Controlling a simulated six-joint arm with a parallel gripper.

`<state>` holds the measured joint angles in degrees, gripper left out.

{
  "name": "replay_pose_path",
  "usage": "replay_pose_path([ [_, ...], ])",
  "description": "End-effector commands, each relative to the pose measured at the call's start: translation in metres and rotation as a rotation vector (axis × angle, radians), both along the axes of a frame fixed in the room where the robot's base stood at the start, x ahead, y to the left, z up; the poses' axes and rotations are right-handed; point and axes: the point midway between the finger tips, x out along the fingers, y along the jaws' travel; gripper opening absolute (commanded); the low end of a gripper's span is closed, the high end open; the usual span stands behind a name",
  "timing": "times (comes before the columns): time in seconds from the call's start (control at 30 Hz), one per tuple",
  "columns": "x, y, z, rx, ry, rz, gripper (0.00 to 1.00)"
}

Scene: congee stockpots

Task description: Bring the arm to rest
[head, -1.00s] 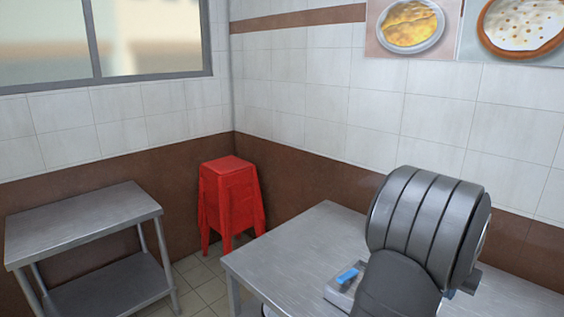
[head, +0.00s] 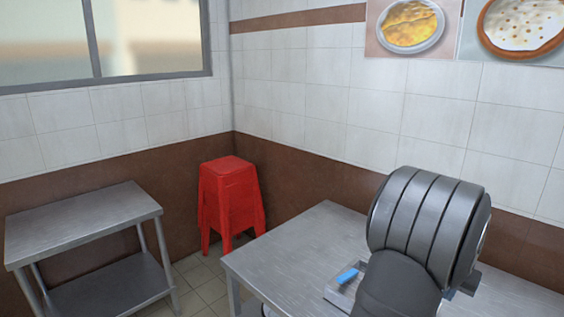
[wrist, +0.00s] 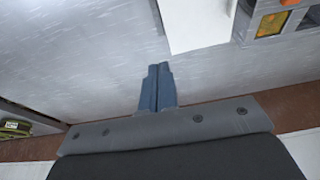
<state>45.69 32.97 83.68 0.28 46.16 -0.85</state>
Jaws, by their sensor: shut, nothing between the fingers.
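My gripper (wrist: 158,86) shows in the wrist view with its two blue-grey fingers shut together and nothing between them. It is over a bare grey metal surface and appears clear of other objects. In the head view my arm stands at the right, in front of the metal table (head: 310,240), and hides part of that table; the fingers are not clearly visible there.
A tray with a blue item (head: 347,275) lies on the table beside my arm. Red stacked stools (head: 230,195) stand in the corner. An empty steel shelf table (head: 85,222) is at left. The wrist view shows a white block (wrist: 195,22) near the fingers.

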Motion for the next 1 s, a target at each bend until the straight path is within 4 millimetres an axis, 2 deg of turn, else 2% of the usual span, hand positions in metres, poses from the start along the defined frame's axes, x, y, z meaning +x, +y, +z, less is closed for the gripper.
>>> replay_pose_path([
  [0.1, 0.000, 0.000, -0.020, 0.003, 0.003, 0.000, 0.00],
  [0.33, 0.000, 0.000, -0.042, 0.001, 0.001, 0.000, 0.00],
  [0.77, -0.003, -0.003, -0.039, 0.000, 0.000, 0.000, 0.00],
  [0.87, -0.001, -0.002, -0.034, -0.001, 0.000, 0.001, 0.00],
  [1.0, 0.000, -0.001, -0.015, -0.003, -0.003, 0.001, 0.00],
])
